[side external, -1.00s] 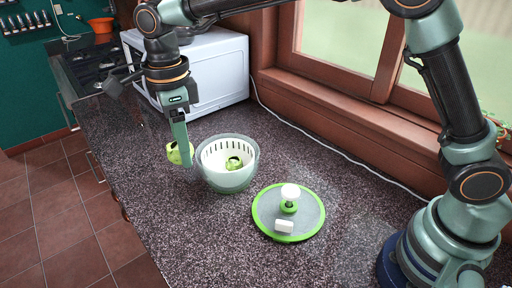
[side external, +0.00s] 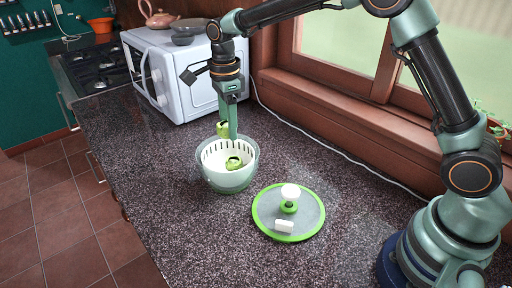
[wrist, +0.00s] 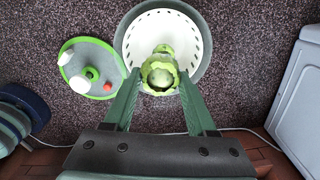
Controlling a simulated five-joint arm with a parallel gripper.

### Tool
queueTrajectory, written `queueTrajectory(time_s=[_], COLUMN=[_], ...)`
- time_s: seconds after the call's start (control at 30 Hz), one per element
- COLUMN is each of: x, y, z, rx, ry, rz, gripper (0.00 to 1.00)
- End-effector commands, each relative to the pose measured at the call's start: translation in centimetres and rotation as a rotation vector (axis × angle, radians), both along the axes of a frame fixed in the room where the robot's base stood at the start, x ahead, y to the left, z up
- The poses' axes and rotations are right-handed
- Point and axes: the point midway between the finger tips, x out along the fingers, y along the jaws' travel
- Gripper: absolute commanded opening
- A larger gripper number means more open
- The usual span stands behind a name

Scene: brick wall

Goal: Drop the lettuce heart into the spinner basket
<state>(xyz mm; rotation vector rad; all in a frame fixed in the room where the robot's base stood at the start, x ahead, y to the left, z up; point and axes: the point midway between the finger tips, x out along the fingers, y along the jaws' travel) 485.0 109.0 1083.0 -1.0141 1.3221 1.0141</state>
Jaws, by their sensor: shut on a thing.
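The lettuce heart (side external: 222,129) is pale green and sits between the fingers of my gripper (side external: 230,133), above the spinner basket. In the wrist view the lettuce heart (wrist: 159,76) shows between both fingers, over the near part of the basket. My gripper is shut on it, pointing down. The white slotted spinner basket (side external: 209,152) sits inside a greenish clear bowl (side external: 228,183) on the counter; its white wall also shows in the wrist view (wrist: 138,38). Another green piece (side external: 234,163) lies inside the basket. In the wrist view it is mostly hidden behind the held lettuce heart.
A green-rimmed grey lid (side external: 264,215) with a white knob (side external: 290,191) lies right of the bowl, with a small white block (side external: 285,226) on it. A white microwave (side external: 185,85) stands behind. The speckled counter (side external: 170,215) in front is clear.

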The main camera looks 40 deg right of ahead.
Motion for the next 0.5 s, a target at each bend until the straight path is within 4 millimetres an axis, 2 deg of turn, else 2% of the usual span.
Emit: queueTrajectory(time_s=[0.03,0.13,0.27,0.5], x=[0.2,0.4,0.4,0.4], y=[-0.9,-1.7,-1.9,-1.9], z=[-0.3,-0.7,-1.6,-4.2], rx=[0.000,0.000,0.000,0.000], ry=[0.002,0.001,0.002,0.002], rz=[-0.004,-0.001,0.000,0.000], gripper=[0.03,0.03,0.03,0.03])
